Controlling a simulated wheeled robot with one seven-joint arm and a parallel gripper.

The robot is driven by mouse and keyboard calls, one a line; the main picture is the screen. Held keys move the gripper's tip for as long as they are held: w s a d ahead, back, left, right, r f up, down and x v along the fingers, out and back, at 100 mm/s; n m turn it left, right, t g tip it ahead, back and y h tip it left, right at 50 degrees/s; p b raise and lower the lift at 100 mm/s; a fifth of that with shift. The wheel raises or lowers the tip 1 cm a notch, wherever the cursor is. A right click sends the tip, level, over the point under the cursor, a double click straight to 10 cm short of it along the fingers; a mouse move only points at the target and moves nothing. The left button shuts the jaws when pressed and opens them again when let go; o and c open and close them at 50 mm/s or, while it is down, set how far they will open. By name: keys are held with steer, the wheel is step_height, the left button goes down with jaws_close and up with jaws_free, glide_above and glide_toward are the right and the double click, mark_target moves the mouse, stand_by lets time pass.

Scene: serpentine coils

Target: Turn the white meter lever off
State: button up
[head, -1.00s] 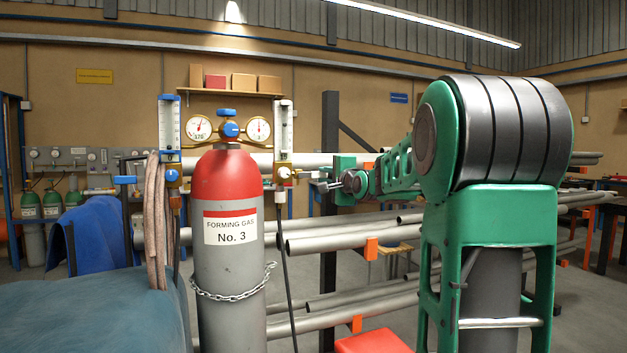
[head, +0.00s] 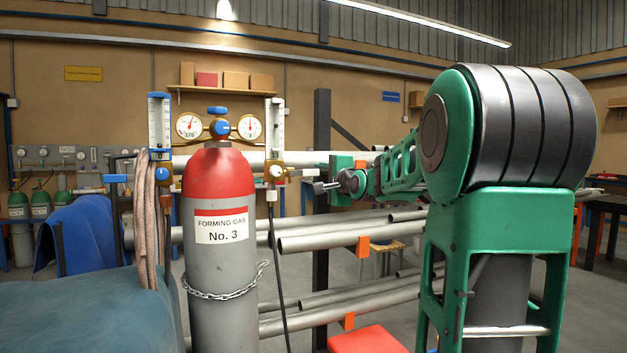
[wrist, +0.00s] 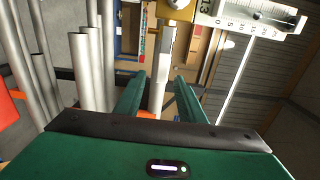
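The white meter (head: 276,128) stands upright right of the red-topped gas cylinder. Its white lever (head: 300,173) sticks out to the right from the valve at its foot. In the wrist view the lever (wrist: 160,85) runs from the brass valve body (wrist: 178,8) down between my fingers, and the meter's scale (wrist: 250,17) shows at the top right. My gripper (head: 322,187) is at the lever's free end. In the wrist view my gripper (wrist: 159,80) is open, with a finger on each side of the lever and visible gaps; I see no contact.
The cylinder (head: 220,285) bears two gauges and a blue-framed meter (head: 160,125) with a blue lever (head: 116,178). A black hose (head: 275,260) hangs below the white meter. Steel pipes (head: 330,240) on a rack lie behind. A red box top (head: 365,339) is low in front.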

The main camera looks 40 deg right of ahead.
steer(key=v, duration=0.8)
stand_by(0.4)
steer(key=s+a+f+n+g+y, duration=0.1)
steer(key=s+a+f+n+g, duration=0.25)
steer(key=f, duration=0.45)
steer(key=s+a+f+n+g+y, duration=0.1)
steer(key=s+a+f+n+g, duration=0.2)
steer(key=f, duration=0.5)
steer(key=s+a+f+n+g+y, duration=0.1)
steer(key=s+a+f+n+g, duration=0.15)
steer(key=s+f, duration=0.4)
steer(key=s+a+f+n+g+y, duration=0.1)
steer(key=s+a+f+n+g, duration=0.2)
steer(key=s+f, duration=0.3)
steer(key=s+a+f+n+g+y, duration=0.1)
steer(key=s+a+f+n+g, duration=0.2)
steer(key=s, duration=1)
step_height(320, 180, down, 4)
steer(key=a+g, duration=0.2)
steer(key=shift+s+g, duration=0.3)
steer(key=shift+a+r, duration=0.1)
steer(key=shift+a, duration=0.05)
